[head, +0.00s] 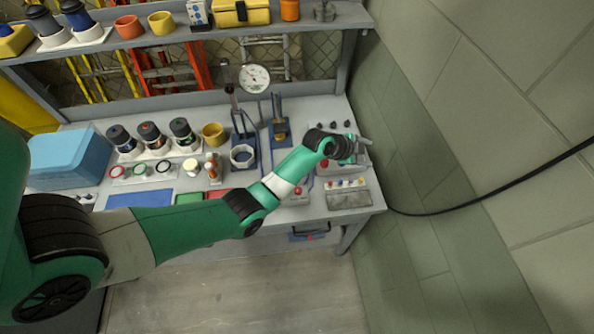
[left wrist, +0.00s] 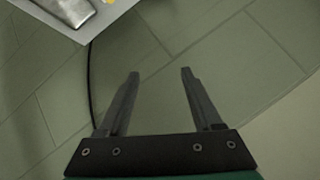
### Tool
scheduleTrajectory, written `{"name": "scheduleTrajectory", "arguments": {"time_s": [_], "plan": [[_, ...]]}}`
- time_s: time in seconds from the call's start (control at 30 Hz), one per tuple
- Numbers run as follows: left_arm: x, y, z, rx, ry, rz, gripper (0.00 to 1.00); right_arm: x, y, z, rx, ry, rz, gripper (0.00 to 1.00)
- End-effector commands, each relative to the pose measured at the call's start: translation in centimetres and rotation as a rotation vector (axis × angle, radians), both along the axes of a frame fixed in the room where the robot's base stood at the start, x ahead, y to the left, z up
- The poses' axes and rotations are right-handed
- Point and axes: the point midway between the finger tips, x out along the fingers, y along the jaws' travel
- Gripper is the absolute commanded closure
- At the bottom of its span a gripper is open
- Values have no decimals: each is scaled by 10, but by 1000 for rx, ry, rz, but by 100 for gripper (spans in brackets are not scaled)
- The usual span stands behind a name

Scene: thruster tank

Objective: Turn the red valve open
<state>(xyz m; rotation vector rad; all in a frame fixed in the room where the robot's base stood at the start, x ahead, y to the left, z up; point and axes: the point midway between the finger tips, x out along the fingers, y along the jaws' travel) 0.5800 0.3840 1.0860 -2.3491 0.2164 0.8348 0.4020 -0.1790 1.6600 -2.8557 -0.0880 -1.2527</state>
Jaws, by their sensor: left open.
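My left gripper (head: 352,150) is at the right end of the workbench, by a grey box-like unit (head: 345,167), and partly hides it. In the left wrist view its two fingers (left wrist: 160,74) are spread wide with nothing between them. A small red part (head: 297,191) shows on the bench just below my left forearm; I cannot tell whether it is the red valve. No red valve handle shows clearly, and none shows in the left wrist view. My right gripper is not in view.
The workbench edge (left wrist: 110,14) with a silver plate (left wrist: 66,9) is at the wrist view's top left. A pressure gauge (head: 254,79) stands at the bench's back. A black cable (head: 480,193) crosses the tiled wall on the right. Jars, cups and a blue box (head: 68,160) fill the left side.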

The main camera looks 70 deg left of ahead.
Motion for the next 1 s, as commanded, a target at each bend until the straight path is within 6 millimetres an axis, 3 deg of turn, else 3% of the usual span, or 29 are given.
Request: {"name": "scheduleTrajectory", "arguments": {"time_s": [0.03,0.1,0.2,0.3,0.4,0.53,0.73,0.87,1.0], "plan": [[-30,19,4,-36,102,28,34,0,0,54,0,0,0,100],[-75,38,-20,-93,223,61,34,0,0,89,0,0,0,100],[-141,52,-38,-188,359,119,34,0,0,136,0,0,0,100],[-197,58,-43,-275,447,181,34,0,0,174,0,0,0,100],[-233,58,-45,-338,497,230,34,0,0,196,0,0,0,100],[-254,57,-50,-378,522,261,34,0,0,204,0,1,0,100],[-255,57,-58,-381,525,263,34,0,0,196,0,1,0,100],[-251,56,-73,-380,524,263,34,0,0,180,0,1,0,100],[-242,54,-98,-378,524,262,34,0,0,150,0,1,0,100]]}}
